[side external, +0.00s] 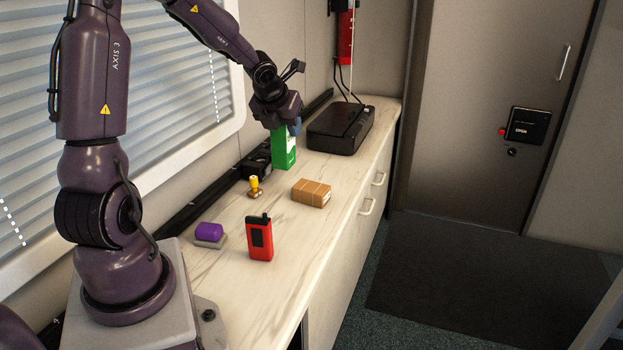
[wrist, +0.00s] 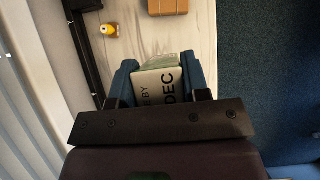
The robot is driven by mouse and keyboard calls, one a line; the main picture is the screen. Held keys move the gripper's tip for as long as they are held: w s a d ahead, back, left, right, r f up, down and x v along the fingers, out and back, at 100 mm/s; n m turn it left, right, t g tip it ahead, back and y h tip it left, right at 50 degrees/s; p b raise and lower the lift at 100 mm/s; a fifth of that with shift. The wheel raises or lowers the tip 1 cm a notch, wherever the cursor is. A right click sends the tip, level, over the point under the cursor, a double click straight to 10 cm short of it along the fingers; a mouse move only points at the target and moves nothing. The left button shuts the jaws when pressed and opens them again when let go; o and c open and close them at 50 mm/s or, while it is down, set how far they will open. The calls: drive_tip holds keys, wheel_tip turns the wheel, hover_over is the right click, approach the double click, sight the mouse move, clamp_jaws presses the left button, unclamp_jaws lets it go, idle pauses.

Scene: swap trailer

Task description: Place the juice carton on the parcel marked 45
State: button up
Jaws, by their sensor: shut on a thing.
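The green and white juice carton (side external: 283,148) is upright at the back of the counter in the side external view. My gripper (side external: 287,127) is shut on its top. In the wrist view my gripper (wrist: 158,80) has its blue fingers on both sides of the carton (wrist: 158,88), whose pale top shows dark print. I cannot tell whether the carton's base touches the counter. A brown parcel (side external: 311,193) lies on the counter, nearer the camera and right of the carton. Its edge also shows in the wrist view (wrist: 168,7). No number on it is readable.
A yellow-topped stamp (side external: 254,187) stands left of the parcel. A red device (side external: 259,238) and a purple item on a grey base (side external: 209,234) are nearer my base. A black case (side external: 341,129) lies behind the carton. Bare counter surrounds the parcel.

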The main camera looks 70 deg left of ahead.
drive_tip(key=shift+w+a+f, duration=1.45)
drive_tip(key=shift+w+f, duration=0.3)
drive_tip(key=shift+f, duration=0.4)
drive_tip(key=shift+w+a+f, duration=1.4)
drive_tip(key=shift+w+f, duration=0.4)
drive_tip(key=shift+f, duration=0.3)
drive_tip(key=shift+w+a+f, duration=1.45)
drive_tip(key=shift+w+f, duration=0.3)
drive_tip(key=shift+f, duration=0.4)
drive_tip(key=shift+f, duration=0.1)
drive_tip(key=o, duration=1)
drive_tip(key=shift+f, duration=0.1)
drive_tip(key=shift+o, duration=0.2)
